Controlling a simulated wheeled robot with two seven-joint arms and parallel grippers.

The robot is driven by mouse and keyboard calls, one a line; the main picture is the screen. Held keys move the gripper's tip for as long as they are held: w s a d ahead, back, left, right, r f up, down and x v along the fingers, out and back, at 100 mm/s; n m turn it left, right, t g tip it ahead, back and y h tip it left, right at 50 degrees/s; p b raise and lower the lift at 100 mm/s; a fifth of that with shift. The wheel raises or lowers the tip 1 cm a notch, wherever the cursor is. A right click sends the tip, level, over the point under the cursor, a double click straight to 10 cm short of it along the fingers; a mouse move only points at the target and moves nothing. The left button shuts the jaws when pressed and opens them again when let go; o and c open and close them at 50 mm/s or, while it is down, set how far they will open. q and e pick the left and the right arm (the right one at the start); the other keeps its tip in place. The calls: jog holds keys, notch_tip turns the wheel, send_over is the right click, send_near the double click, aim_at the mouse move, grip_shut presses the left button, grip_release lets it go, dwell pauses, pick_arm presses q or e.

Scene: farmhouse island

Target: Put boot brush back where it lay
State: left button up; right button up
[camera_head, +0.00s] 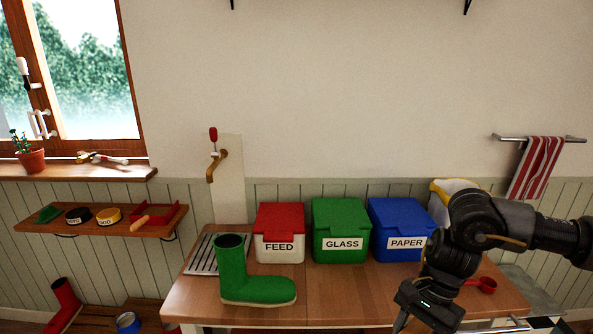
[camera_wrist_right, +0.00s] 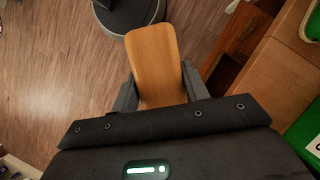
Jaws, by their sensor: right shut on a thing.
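The boot brush (camera_wrist_right: 152,55) shows in the right wrist view as a smooth, pale wooden piece with a rounded end. My right gripper (camera_wrist_right: 160,88) is shut on it, with one finger on each side. Any bristles are out of sight. In the head view my right gripper (camera_head: 428,310) points down in front of the table's right part, and the brush cannot be made out there. A green boot (camera_head: 258,288) stands upright on the wooden table (camera_head: 340,305). My left gripper is not in view.
Feed (camera_head: 279,247), glass (camera_head: 342,244) and paper (camera_head: 395,243) bins line the back of the table. A slatted rack (camera_head: 205,258) lies at left, a red scoop (camera_head: 484,285) at right. The wall shelf (camera_head: 60,222) holds bowls, a red tray (camera_head: 160,217) and a tan object (camera_head: 140,223).

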dwell(0.3)
jog(key=shift+a+f, duration=0.35)
jog(key=shift+a, duration=0.25)
jog(key=shift+a+f, duration=0.3)
jog(key=shift+a, duration=0.25)
jog(key=w+a+f+m+t, duration=0.2)
jog(key=w+a+f+m, duration=0.15)
jog(key=w, duration=0.45)
jog(key=w+a+f+m+t, duration=0.1)
jog(key=w+a+f+m, duration=0.15)
jog(key=w+m, duration=0.4)
jog(key=w+d+m+t+h, duration=0.2)
jog(key=w+d+m, duration=0.3)
jog(key=w+m, duration=0.7)
jog(key=shift+w+r+m+t+h, duration=0.15)
jog(key=shift+w+m+t+h, duration=0.15)
jog(key=shift+w+t, duration=0.55)
jog(key=shift+f, duration=3.9)
